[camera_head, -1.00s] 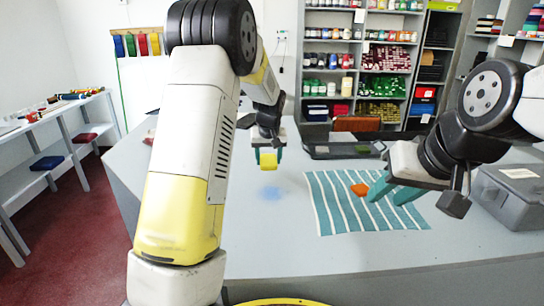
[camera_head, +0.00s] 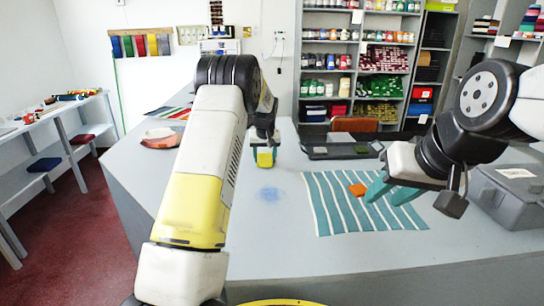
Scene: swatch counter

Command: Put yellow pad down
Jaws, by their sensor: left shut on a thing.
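The yellow pad (camera_head: 265,159) is a small block between the teal fingers of my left gripper (camera_head: 264,156). The gripper is shut on it and points down over the grey counter. I cannot tell exactly how high the pad is above the counter. My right gripper (camera_head: 381,192) is at the right, its teal fingers over the striped cloth and apart from each other. An orange pad (camera_head: 358,190) lies on the teal and white striped cloth (camera_head: 335,220), just left of the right fingertips.
A blue smudge (camera_head: 269,194) marks the bare counter (camera_head: 255,235) nearer than the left gripper. A dark tray (camera_head: 318,151) with a green pad (camera_head: 361,149) lies behind the cloth. A grey lidded box (camera_head: 515,203) stands at right. A pinkish dish (camera_head: 160,139) sits at back left.

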